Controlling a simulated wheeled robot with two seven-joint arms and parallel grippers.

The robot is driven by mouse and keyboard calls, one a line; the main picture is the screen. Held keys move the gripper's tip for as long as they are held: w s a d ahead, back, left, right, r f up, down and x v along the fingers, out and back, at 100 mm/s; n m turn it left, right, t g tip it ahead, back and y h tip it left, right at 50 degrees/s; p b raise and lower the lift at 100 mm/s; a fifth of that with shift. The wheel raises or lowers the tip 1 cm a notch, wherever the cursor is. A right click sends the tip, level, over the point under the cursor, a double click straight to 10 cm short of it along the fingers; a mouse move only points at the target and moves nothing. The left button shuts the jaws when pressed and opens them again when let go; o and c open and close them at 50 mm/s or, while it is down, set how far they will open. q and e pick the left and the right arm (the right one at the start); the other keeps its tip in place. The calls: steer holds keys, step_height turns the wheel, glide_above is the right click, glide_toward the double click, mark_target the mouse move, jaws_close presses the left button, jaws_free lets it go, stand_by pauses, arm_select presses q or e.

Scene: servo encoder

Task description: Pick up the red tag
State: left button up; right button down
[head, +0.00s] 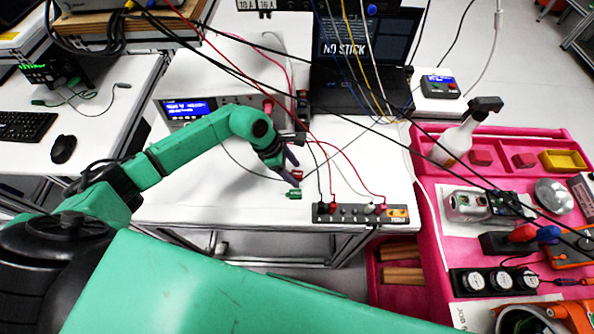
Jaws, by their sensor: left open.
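A small red tag (297,175) lies on the white table, right by the fingertips of my left gripper (291,168). The left gripper is open and points down to the right over the tag; I cannot tell whether the tag is between the fingers. Part of the tag may be hidden by a finger. A small green tag (294,194) lies on the table just in front of the red one. My right gripper is out of view.
A grey terminal strip (345,213) with leads lies at the table's front edge. A bench instrument (189,109) and a laptop (358,85) stand behind. Red and black cables hang near the gripper. A pink tray (437,278) with several tools is on the right.

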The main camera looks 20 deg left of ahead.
arm_select(q)
jaws_close()
